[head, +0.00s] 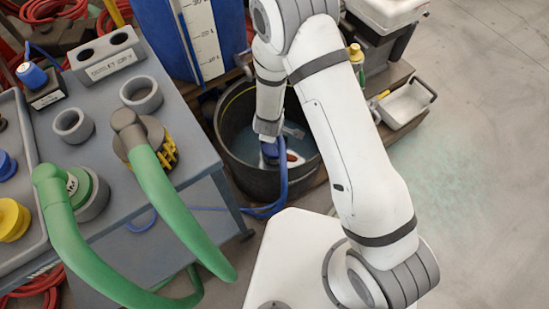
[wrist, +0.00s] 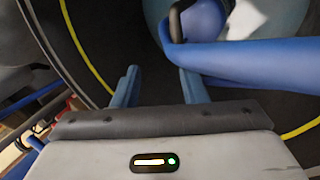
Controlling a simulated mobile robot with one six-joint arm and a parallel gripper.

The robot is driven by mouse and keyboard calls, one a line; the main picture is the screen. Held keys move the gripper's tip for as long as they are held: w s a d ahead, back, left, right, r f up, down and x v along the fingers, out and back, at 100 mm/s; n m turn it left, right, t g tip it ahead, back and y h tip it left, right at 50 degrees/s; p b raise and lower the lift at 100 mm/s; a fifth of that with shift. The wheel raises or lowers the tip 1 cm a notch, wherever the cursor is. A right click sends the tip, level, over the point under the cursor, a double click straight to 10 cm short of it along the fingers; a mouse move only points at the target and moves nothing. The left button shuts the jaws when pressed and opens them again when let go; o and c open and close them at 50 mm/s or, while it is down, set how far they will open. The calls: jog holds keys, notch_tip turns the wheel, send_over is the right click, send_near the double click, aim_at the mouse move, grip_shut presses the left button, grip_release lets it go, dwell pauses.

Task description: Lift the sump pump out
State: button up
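The blue sump pump (wrist: 204,20) sits in the dark round tub (wrist: 110,30), at the top of the wrist view, with a black loop handle (wrist: 175,22) on its near side. In the head view the pump is mostly hidden by my wrist. A blue hose (wrist: 255,60) runs from it to the right, passing close to my right finger; in the head view the hose (head: 283,180) hangs over the tub's rim (head: 246,190). My gripper (wrist: 160,84) is inside the tub opening, its two blue fingers apart with nothing seen between them.
A grey bench (head: 110,150) with green hoses (head: 180,205), rings and fittings stands left of the tub. A blue tank with a white scale (head: 203,38) rises behind it. A grey tray (head: 405,103) lies to the right. Floor at the far right is clear.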

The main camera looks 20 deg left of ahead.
notch_tip(320, 180, down, 7)
jog(key=n+b, duration=0.1)
jog(key=b, duration=0.4)
send_over(275, 145)
jog(key=shift+t+h, duration=0.3)
jog(key=f, duration=0.4)
jog(key=shift+w+a+f, duration=0.25)
jog(key=shift+w+f, duration=0.05)
jog(key=shift+f, duration=0.05)
jog(key=shift+r, duration=0.1)
jog(key=shift+c, duration=0.2)
grip_shut()
